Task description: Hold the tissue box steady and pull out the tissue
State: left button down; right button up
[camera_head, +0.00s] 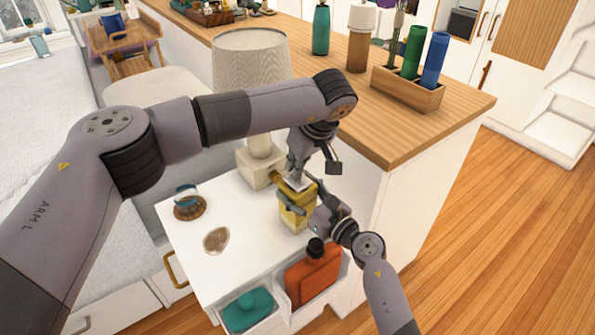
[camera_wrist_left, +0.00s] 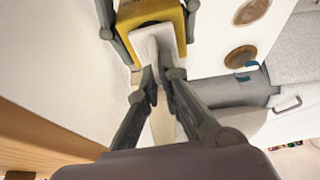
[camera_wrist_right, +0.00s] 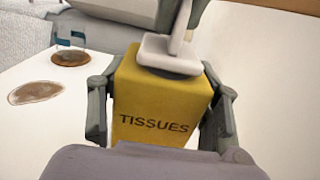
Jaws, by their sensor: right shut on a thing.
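The yellow tissue box (camera_head: 295,217) stands on the white cabinet top beside the lamp. The word TISSUES shows on its side in the right wrist view (camera_wrist_right: 155,105). My right gripper (camera_wrist_right: 160,118) is shut on the box, one finger against each side. A white tissue (camera_wrist_right: 168,55) sticks up from the top of the box. In the left wrist view the tissue (camera_wrist_left: 153,42) rises toward my left gripper (camera_wrist_left: 160,78). The left fingertips are close together at the tissue's upper part. Whether they pinch it is not clear.
A lamp (camera_head: 252,60) stands just behind the box. A round brown coaster (camera_head: 216,240) and a teal-and-white item (camera_head: 186,199) are on the left. A wooden counter (camera_head: 400,125) rises at right.

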pick_arm(q)
notch_tip(320, 180, up, 10)
jog(key=shift+f, duration=0.1)
pick_arm(e)
jog(key=o, duration=1.3)
jog(key=shift+d, duration=0.1)
